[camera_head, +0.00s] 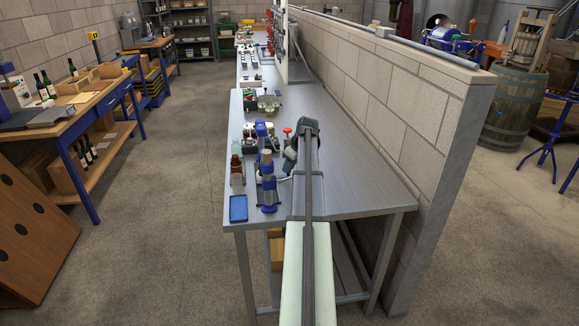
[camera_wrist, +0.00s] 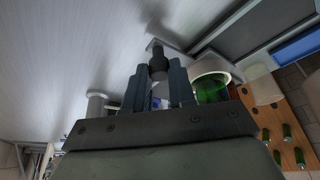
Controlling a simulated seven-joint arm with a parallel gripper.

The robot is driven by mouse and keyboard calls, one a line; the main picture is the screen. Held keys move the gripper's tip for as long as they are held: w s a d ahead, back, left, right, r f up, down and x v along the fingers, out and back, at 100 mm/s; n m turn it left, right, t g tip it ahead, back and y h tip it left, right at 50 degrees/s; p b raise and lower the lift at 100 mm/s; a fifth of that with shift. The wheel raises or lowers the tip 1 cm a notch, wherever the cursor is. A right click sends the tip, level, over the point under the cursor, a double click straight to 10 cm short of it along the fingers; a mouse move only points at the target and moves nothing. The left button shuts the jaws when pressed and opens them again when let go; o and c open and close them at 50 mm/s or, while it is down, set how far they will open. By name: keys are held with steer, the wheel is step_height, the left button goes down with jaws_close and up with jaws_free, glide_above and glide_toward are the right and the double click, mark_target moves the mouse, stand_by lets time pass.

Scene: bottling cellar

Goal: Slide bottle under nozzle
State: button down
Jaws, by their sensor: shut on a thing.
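My gripper (camera_wrist: 158,82) is shut on a dark cylindrical part (camera_wrist: 158,62) that shows between its two fingers in the wrist view. What this part belongs to is not clear. Just right of the fingers is a round pale-rimmed thing with green glass (camera_wrist: 212,88), perhaps a bottle; I cannot tell whether it touches them. In the head view a blue upright fixture (camera_head: 267,182) with a cream top stands on the bench, left of my arm. A reddish-brown bottle-like thing (camera_head: 237,168) stands left of it. My arm hides the fingertips there, and I cannot make out a nozzle.
The metal bench (camera_head: 345,185) is bare to the right of my arm. A blue tray (camera_head: 238,208) lies at its near left corner. A block wall (camera_head: 400,110) runs along the right side.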

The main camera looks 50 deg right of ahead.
steer(key=w+d, duration=0.7)
steer(key=shift+w+d, duration=0.25)
steer(key=shift+r, duration=0.1)
steer(key=c, duration=1.2)
jaws_free()
steer(key=shift+c, duration=0.2)
steer(key=o, duration=0.3)
steer(key=v, duration=1.3)
steer(key=shift+s+r, duration=0.2)
steer(key=shift+r, duration=0.05)
